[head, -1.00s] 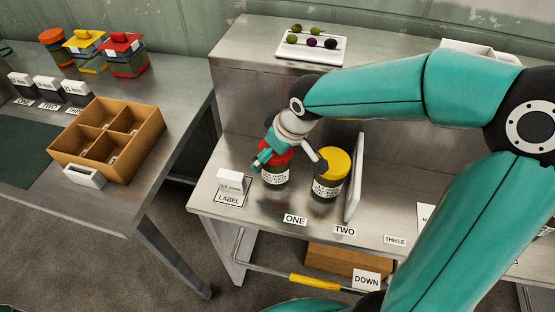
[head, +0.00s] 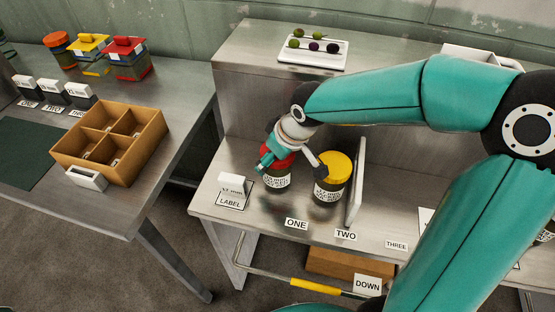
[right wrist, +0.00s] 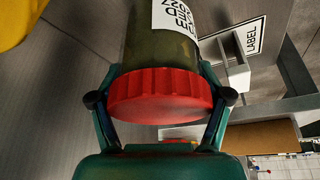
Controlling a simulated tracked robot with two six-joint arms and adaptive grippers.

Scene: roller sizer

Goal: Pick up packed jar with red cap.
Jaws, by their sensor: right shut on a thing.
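The packed jar with the red cap (head: 277,182) is upright at the left part of the steel bench, behind the ONE tag. It has a dark body and a white printed label. My right gripper (head: 291,165) reaches down over it from the right and is shut on its cap. In the right wrist view the ribbed red cap (right wrist: 160,96) sits between the two fingers (right wrist: 161,99), and the jar body (right wrist: 160,45) extends beyond it. I cannot tell whether the jar's base touches the bench. My left gripper is not in view.
A yellow-capped jar (head: 330,190) stands close to the right, beside an upright white panel (head: 357,195). A white LABEL holder (head: 232,184) is close to the left. A tray of fruit (head: 312,52) lies on the shelf behind. A divided box (head: 150,135) is on the left table.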

